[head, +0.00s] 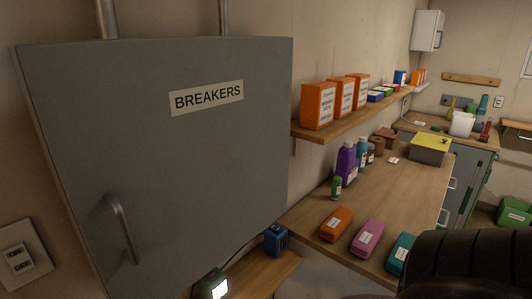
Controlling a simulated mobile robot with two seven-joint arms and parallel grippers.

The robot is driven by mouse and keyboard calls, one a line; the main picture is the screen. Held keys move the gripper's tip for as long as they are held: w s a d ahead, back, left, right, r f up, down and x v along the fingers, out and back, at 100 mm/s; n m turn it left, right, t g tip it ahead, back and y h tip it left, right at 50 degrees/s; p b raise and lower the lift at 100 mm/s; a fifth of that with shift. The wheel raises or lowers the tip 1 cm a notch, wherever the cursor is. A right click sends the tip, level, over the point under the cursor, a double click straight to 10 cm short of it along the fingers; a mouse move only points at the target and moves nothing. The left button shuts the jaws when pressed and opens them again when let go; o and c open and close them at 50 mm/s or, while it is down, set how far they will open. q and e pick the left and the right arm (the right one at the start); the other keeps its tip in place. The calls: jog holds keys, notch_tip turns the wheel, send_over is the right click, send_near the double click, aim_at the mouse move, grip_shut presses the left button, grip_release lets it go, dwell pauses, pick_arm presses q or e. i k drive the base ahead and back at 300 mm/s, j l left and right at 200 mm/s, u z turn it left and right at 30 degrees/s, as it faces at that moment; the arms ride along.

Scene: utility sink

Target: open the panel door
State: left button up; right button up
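A large grey breaker panel door (180,150) fills the left half of the head view, with a white "BREAKERS" label (206,97) on its upper part. The door looks closed; no gap shows along its visible edges. A curved metal bar handle (122,230) sits upright near its lower left edge. The bottom of the door runs down towards the lower edge of the picture. Neither of my grippers is in view, and nothing is seen touching the handle.
Right are a wooden counter (395,205) with bottles and boxes, and a shelf (325,127). A black ribbed shape covers the lower right corner.

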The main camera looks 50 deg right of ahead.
aim_at(170, 156)
jog(key=z, duration=0.4)
jog(key=k+l+z, duration=0.1)
jog(key=z, duration=0.25)
jog(key=l+z, duration=0.15)
jog(key=z, duration=0.25)
jog(key=k+l, duration=0.05)
